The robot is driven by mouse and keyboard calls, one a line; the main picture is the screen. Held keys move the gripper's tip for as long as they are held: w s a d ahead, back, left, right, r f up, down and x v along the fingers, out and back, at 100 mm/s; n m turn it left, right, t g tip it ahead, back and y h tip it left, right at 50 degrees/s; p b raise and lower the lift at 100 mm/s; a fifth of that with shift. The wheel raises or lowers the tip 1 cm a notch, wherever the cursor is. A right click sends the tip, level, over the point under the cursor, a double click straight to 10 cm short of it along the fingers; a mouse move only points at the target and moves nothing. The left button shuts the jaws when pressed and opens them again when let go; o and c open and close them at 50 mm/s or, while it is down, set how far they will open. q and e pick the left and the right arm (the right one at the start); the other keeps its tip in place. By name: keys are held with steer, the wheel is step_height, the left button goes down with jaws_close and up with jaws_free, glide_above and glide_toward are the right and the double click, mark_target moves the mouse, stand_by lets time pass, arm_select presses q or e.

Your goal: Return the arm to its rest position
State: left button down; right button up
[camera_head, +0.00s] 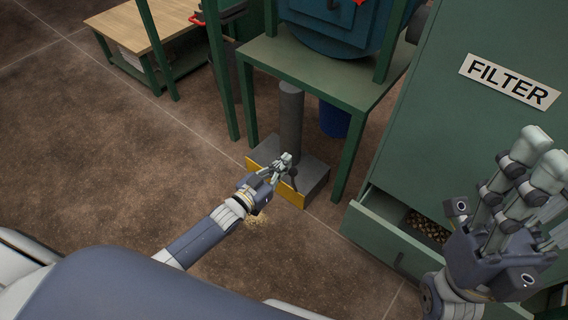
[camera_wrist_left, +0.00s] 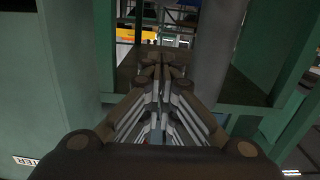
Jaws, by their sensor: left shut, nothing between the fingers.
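My left arm reaches out from the lower left in the head view. Its gripper (camera_head: 283,160) is shut and empty, in front of a grey post (camera_head: 290,120) and close to the yellow-edged grey base block (camera_head: 313,180). I cannot tell whether it touches the post or block. In the left wrist view the fingers of the left gripper (camera_wrist_left: 161,62) meet in the middle with nothing between them. My right gripper (camera_head: 540,150) is raised at the right edge, with its fingers pointing up; its opening is unclear from this angle.
A green frame table (camera_head: 310,65) stands over the post, bearing a blue vessel (camera_head: 335,30). A green cabinet marked FILTER (camera_head: 450,130) with an open drawer (camera_head: 385,235) is at the right. A wooden bench (camera_head: 150,30) is at the back left. The left floor is clear.

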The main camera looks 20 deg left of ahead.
arm_select(q)
steer(key=p+v, duration=0.2)
steer(key=v, duration=0.7)
steer(key=shift+s+f+p, duration=0.15)
steer(key=shift+s+p, duration=0.05)
steer(key=shift+p, duration=0.1)
